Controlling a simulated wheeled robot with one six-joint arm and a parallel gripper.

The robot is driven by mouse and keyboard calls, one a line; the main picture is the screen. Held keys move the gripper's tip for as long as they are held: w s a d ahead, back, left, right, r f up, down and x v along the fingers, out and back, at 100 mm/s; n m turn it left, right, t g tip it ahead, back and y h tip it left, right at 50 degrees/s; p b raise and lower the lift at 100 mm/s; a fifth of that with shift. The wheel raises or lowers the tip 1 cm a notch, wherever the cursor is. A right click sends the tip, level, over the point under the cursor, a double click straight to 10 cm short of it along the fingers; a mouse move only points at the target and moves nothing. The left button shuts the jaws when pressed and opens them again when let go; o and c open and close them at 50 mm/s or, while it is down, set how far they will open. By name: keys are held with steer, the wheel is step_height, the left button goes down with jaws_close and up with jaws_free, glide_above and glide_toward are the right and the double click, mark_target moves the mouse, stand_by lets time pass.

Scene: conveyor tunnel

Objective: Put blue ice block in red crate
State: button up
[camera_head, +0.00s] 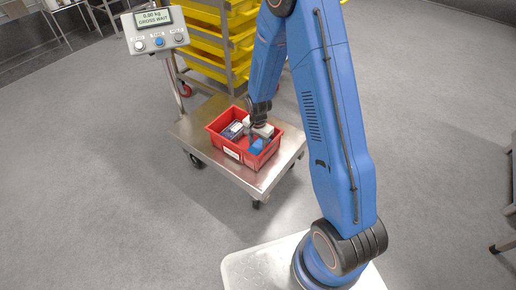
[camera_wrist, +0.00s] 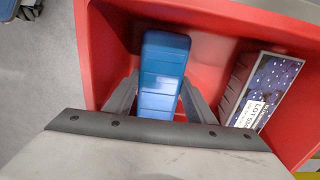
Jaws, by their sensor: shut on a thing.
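The red crate (camera_head: 226,150) stands on a low steel platform cart. In the wrist view its red wall (camera_wrist: 98,60) and floor surround the scene. The blue ice block (camera_wrist: 162,77) is between my gripper's fingers (camera_wrist: 155,98) and shows over the crate's inside. In the head view the blue block (camera_head: 257,147) is at the crate's right part, with my gripper (camera_head: 259,136) above it. My gripper is shut on the block. Whether the block touches the crate floor cannot be told.
A box with a dotted dark face and white label (camera_wrist: 262,92) lies in the crate to the right of the block. The cart (camera_head: 190,131) carries a scale display (camera_head: 155,29) on a post. A rack of yellow trays (camera_head: 208,48) stands behind. Grey floor is open around.

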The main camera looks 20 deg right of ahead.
steer(key=shift+f, duration=0.55)
steer(key=o, duration=1.2)
steer(key=shift+f, duration=0.1)
steer(key=shift+o, duration=0.2)
step_height(320, 180, up, 13)
step_height(320, 180, up, 10)
steer(key=n+t, duration=0.1)
steer(key=n, duration=0.1)
glide_above(258, 146)
steer(key=s+d, duration=0.2)
steer(key=s, duration=0.2)
steer(key=s+d+r+n+t, duration=0.1)
steer(key=s+r+n, duration=0.2)
steer(key=s+r, duration=0.3)
steer(key=s+d+r+n+t, duration=0.1)
steer(key=s+r+n, duration=0.2)
steer(key=s, duration=1)
steer(key=s+d+r+n+t, duration=0.1)
steer(key=s+d+r+n, duration=0.1)
steer(key=s+r, duration=0.7)
steer(key=shift+s+r+n+t, duration=0.2)
steer(key=shift+r+n+t, duration=0.2)
steer(key=shift+r, duration=0.05)
